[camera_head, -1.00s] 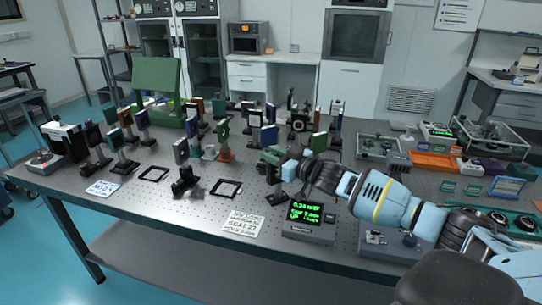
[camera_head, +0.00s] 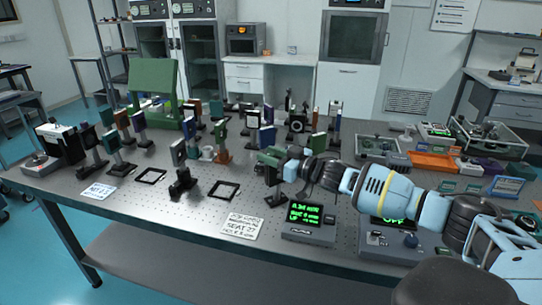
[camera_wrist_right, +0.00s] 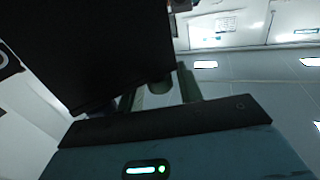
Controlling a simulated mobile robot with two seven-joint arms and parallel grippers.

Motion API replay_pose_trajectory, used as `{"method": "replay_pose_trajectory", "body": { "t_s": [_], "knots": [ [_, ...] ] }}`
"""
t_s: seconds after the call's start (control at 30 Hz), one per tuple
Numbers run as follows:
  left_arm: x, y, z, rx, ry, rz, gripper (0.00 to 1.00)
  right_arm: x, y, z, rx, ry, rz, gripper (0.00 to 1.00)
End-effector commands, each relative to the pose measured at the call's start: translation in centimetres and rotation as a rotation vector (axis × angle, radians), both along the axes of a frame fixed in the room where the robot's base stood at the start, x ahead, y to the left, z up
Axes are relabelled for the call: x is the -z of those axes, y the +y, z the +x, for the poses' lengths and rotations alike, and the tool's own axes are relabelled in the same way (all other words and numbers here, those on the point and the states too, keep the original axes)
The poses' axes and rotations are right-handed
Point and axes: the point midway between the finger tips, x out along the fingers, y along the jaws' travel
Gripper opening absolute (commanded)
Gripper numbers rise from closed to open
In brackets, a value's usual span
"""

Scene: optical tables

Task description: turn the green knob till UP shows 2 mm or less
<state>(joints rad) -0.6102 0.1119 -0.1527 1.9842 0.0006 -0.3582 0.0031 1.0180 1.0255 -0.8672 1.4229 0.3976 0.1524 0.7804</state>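My right gripper (camera_head: 282,164) is at a dark optic mount with a green top (camera_head: 269,157) at the table's middle right. In the right wrist view, a dark block fills the upper left and a dull rounded piece (camera_wrist_right: 160,88) shows beside greenish upright parts. I cannot tell whether that piece is the green knob, nor whether the fingers are shut. The readout box (camera_head: 305,214) in front shows green lines, the lowest probably UP; its number is too small to read surely. My left gripper is not in view.
A handwritten card (camera_head: 242,227) lies left of the readout. Two black square frames, one of them here (camera_head: 224,190), lie on the table (camera_head: 150,215). Many optic mounts stand behind. A second box with a green display (camera_head: 393,221) sits under my right arm.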

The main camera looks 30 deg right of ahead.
Motion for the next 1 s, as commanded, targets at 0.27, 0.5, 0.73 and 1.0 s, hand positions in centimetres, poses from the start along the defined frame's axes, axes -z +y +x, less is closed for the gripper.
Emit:
{"method": "replay_pose_trajectory", "body": {
  "t_s": [0.27,0.5,0.73,1.0],
  "knots": [
    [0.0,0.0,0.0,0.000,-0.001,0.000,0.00,0.0,0.0,0.0,-0.001,0.000,0.001,0.44],
    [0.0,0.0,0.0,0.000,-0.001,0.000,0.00,0.2,-0.4,-0.9,0.000,0.002,0.000,0.44],
    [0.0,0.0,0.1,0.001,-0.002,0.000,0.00,0.2,-1.3,-3.4,0.000,0.004,0.000,0.44],
    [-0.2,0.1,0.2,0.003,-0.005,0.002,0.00,0.1,-2.3,-5.9,0.000,0.003,0.001,0.44]
  ]
}}
